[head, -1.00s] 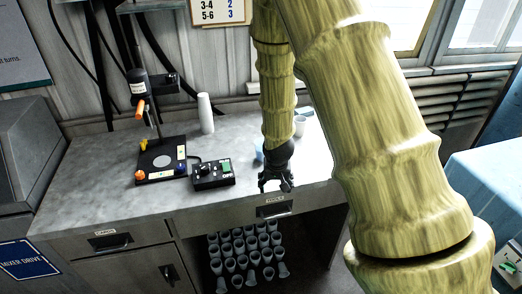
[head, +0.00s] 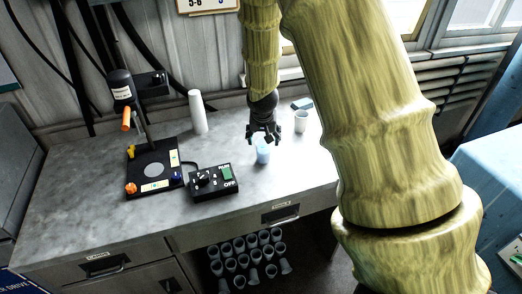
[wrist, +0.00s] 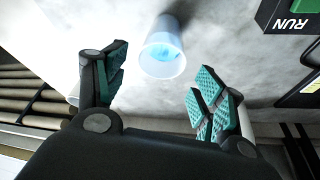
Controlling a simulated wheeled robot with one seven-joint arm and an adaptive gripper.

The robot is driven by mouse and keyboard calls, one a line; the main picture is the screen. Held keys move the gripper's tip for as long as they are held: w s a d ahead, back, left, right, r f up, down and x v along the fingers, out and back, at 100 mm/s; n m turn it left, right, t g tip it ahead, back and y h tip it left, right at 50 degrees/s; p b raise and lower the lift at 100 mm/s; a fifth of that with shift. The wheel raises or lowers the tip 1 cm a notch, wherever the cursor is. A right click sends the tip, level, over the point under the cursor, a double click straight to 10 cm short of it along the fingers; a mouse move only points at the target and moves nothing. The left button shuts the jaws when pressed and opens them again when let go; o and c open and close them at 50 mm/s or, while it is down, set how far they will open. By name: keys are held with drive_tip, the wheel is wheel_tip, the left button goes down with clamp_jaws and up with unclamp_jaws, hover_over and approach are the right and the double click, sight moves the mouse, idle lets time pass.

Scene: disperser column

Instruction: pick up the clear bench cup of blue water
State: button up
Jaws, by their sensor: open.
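The clear bench cup of blue water (head: 263,153) stands upright on the grey bench, to the right of the control box in the head view. In the wrist view the cup (wrist: 163,50) shows with bright blue water inside, beyond the fingertips and roughly between them. My gripper (head: 263,138) is just above and behind the cup in the head view, partly overlapping its top. In the wrist view my gripper (wrist: 158,88) has its green-padded fingers spread wide with nothing between the pads.
A black RUN/OFF control box (head: 214,181) and the disperser stand (head: 152,168) are left of the cup. A white cup stack (head: 198,112) stands at the back. Another pale cup (head: 301,121) and a dark block (head: 302,104) are to the right. Bare bench lies around the cup.

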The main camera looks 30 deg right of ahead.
drive_tip(key=x, duration=0.3)
drive_tip(key=shift+d+f+p, duration=0.1)
drive_tip(key=shift+f+p, duration=0.05)
drive_tip(key=shift+p, duration=0.2)
drive_tip(key=shift+s+a+p+x, duration=0.15)
drive_tip(key=shift+p+x, duration=0.45)
drive_tip(key=shift+x, duration=0.3)
drive_tip(key=shift+s+a+p+x, duration=0.1)
drive_tip(key=shift+p+x, duration=0.45)
drive_tip(key=shift+x, duration=0.3)
drive_tip(key=shift+p+x, duration=0.3)
drive_tip(key=shift+x, duration=0.9)
drive_tip(key=shift+s+a, duration=0.1)
drive_tip(key=c, duration=1.1)
